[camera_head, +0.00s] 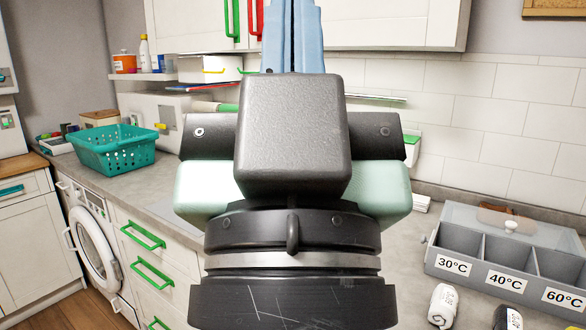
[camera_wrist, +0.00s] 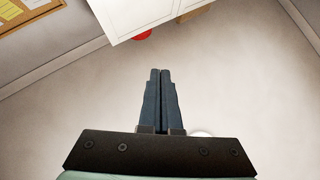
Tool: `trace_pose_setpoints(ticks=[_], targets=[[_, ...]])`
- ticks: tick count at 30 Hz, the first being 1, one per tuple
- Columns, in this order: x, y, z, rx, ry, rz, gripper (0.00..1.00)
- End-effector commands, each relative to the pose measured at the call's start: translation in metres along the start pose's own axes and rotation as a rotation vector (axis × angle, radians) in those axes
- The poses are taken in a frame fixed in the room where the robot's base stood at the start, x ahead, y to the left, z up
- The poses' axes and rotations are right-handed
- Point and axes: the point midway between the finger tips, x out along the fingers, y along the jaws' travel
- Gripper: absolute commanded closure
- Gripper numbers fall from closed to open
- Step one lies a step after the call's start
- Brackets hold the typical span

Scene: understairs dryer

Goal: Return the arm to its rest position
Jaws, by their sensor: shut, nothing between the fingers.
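My gripper (camera_head: 293,40) stands in the middle of the head view with its blue fingers pointing up. The fingers overlap the white wall cupboards behind them in the picture. In the wrist view my gripper (camera_wrist: 161,75) shows its two dark blue fingers side by side, shut with nothing between them. The wrist view looks towards a pale plain surface and the white cupboard (camera_wrist: 135,14). My wrist and arm hide the middle of the counter in the head view.
A teal basket (camera_head: 113,148) stands on the counter at left, above a white washing machine (camera_head: 95,245). A grey sorting box (camera_head: 458,240) with temperature labels stands at right. Rolled socks (camera_head: 443,305) lie in front of it. Wall cupboards (camera_head: 395,25) hang at the top.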

Motion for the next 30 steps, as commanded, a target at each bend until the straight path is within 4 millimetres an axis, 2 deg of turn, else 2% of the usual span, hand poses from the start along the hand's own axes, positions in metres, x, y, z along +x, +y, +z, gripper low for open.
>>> trace_pose_setpoints(ticks=[1,9,12,17,19,26,30], targets=[[0.024,0.0,-0.022,0.0,-0.001,0.0,1.0],[0.083,0.0,-0.078,0.0,-0.001,-0.001,1.0],[0.099,0.0,-0.093,0.0,-0.001,-0.001,1.0],[0.114,0.0,-0.107,0.0,-0.001,-0.001,1.0],[0.116,0.0,-0.109,0.0,-0.001,-0.001,0.93],[0.115,0.0,-0.108,0.0,-0.001,-0.001,0.51],[0.115,0.0,-0.108,0.0,-0.001,-0.001,0.5]])
